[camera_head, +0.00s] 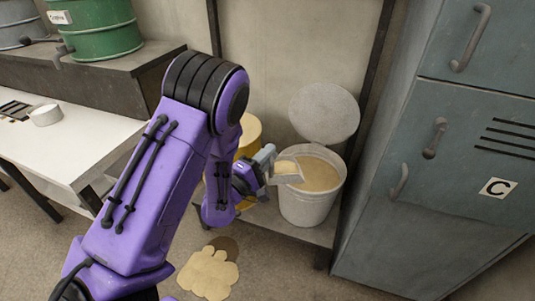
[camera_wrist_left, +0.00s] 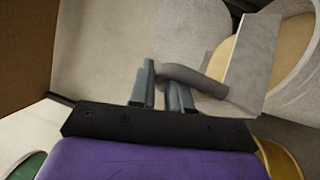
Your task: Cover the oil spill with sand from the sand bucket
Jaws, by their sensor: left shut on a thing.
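The white sand bucket (camera_head: 308,208) stands on a low shelf, full of tan sand (camera_head: 318,174). My left gripper (camera_head: 264,164) is shut on the handle of a grey scoop (camera_head: 290,179), at the left rim of the bucket. The scoop is tilted and tan sand shows in it. In the left wrist view, my left gripper's fingers (camera_wrist_left: 163,88) close around the scoop handle (camera_wrist_left: 197,80), with the scoop's side plate (camera_wrist_left: 248,62) beside the sand (camera_wrist_left: 290,50). The dark oil spill (camera_head: 229,245) lies on the floor, largely covered by a sand patch (camera_head: 207,274). My right gripper is not in view.
A round grey lid (camera_head: 325,112) leans behind the bucket, and a yellow container (camera_head: 250,132) stands left of it. A grey-blue cabinet (camera_head: 455,170) closes off the right. A white-topped bench (camera_head: 70,140) and a green drum (camera_head: 103,28) are left.

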